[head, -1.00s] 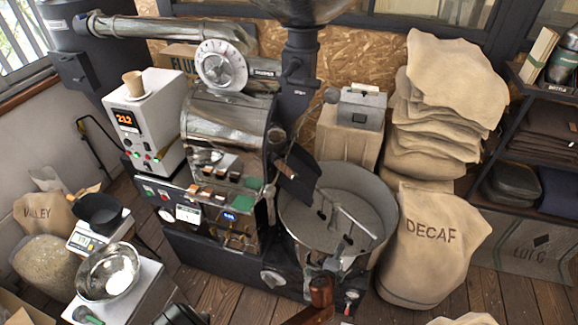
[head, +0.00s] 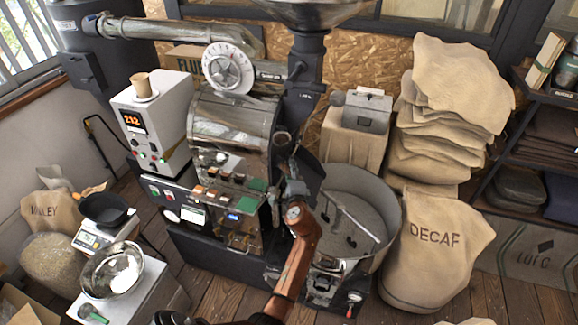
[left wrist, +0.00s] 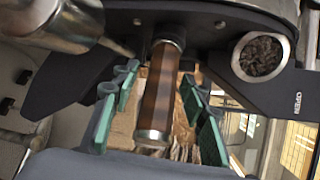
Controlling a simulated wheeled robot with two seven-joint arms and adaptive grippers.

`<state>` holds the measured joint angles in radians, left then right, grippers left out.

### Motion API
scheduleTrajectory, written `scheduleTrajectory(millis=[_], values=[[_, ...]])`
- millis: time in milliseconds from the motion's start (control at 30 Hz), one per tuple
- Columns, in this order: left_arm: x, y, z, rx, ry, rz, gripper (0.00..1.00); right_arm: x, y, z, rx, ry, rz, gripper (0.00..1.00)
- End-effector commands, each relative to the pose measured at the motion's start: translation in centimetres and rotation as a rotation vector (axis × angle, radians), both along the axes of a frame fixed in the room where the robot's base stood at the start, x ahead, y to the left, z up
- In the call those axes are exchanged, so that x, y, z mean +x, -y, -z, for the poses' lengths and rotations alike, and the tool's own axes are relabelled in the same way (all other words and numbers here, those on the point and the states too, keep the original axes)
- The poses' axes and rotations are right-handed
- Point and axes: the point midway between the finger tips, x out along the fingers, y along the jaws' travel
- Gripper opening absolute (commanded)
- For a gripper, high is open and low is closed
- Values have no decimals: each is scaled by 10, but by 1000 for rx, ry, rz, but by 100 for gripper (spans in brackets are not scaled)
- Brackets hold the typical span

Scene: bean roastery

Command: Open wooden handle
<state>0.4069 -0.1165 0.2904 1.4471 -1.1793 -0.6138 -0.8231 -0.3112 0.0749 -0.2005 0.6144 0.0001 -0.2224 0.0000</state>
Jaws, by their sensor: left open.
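The wooden handle (left wrist: 160,88), a brown cylinder with metal end caps, shows in the left wrist view below a dark plate. It lies between the green-padded fingers of my left gripper (left wrist: 158,112), with gaps on both sides. The gripper is open around it, not closed on it. In the head view my left gripper (head: 292,180) is at the front of the roaster (head: 232,135), by its dark angled plate, and mostly hides the handle. My right gripper is not in view.
A round cooling tray (head: 372,205) with stirring arms is right of my left gripper. A DECAF sack (head: 437,250) stands beyond it. In the left wrist view a round window of dark beans (left wrist: 261,56) is beside the handle, near an OPEN label.

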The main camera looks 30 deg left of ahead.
Motion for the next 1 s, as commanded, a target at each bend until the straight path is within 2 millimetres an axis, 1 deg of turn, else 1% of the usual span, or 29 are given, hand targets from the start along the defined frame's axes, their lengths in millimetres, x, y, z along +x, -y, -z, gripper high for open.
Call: scheduleTrajectory(millis=[33,133,300,400,633,1000], values=[[7,-5,1,1,0,0,40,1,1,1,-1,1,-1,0],[18,-14,3,1,-1,0,40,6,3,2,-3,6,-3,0],[29,-22,5,-1,1,1,40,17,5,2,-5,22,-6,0],[31,-24,6,-1,1,1,40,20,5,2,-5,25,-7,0],[31,-24,6,-2,1,1,40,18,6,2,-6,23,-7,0],[31,-23,6,-2,1,2,14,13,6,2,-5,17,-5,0]])
